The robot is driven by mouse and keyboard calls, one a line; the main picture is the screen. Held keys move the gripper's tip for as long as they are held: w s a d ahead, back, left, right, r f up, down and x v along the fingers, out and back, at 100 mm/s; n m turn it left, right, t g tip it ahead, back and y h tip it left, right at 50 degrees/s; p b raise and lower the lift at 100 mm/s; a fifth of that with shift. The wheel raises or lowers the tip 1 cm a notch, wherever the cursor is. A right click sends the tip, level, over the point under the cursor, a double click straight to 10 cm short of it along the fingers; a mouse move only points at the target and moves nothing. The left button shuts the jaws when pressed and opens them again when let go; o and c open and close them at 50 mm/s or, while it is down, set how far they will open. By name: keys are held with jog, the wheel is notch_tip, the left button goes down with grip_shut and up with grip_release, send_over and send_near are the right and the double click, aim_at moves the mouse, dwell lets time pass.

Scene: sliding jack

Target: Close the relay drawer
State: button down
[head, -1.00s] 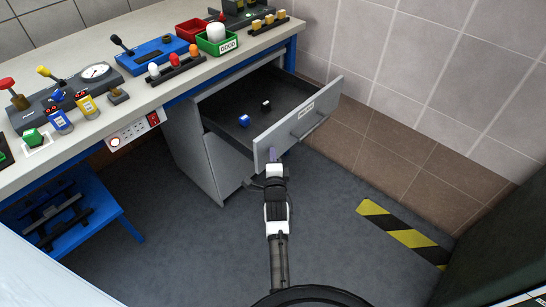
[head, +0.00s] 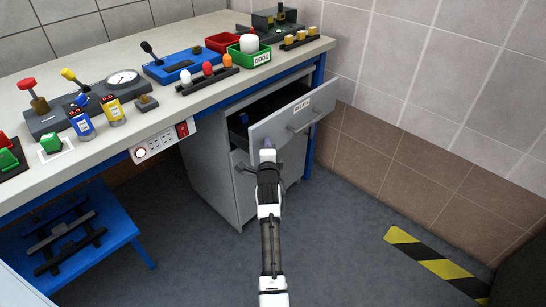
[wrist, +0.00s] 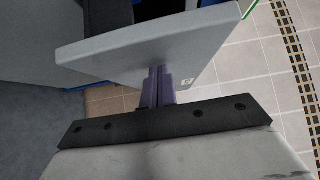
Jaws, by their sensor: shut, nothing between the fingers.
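The relay drawer (head: 294,115) is the top drawer of the grey cabinet (head: 212,180) under the workbench. It stands partly open, with a gap between its front and the cabinet. Its front carries a white label and a bar handle (head: 306,122). My gripper (head: 268,146) is shut and empty, its fingertips at the lower left part of the drawer front. In the wrist view the shut fingers (wrist: 158,85) meet the grey drawer front (wrist: 150,45), apparently touching it. A blue item (head: 243,117) shows inside the drawer; the rest of the inside is mostly hidden.
The workbench (head: 190,105) above holds a gauge box, levers, a green bin (head: 250,56) and a red bin (head: 222,42). A power strip (head: 160,142) is on its front edge. A blue stool (head: 80,235) stands at left. The floor at right is clear, with a striped strip (head: 435,262).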

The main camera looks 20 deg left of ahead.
jog(key=w+a+b, duration=0.1)
jog(key=a+b, duration=0.2)
jog(key=w+a+b, duration=0.1)
jog(key=a+b, duration=0.2)
jog(key=a, duration=0.1)
jog(key=w+a+b, duration=0.1)
jog(key=a+b, duration=0.2)
jog(key=shift+w+a+f+b, duration=0.25)
jog(key=shift+w+a+b, duration=0.1)
jog(key=shift+w+b, duration=0.05)
jog(key=shift+w+a+r+b, duration=0.15)
jog(key=shift+w+a+b, duration=0.1)
jog(key=shift+a+b, duration=0.35)
jog(key=shift+a+r, duration=0.25)
jog(key=shift+r, duration=0.05)
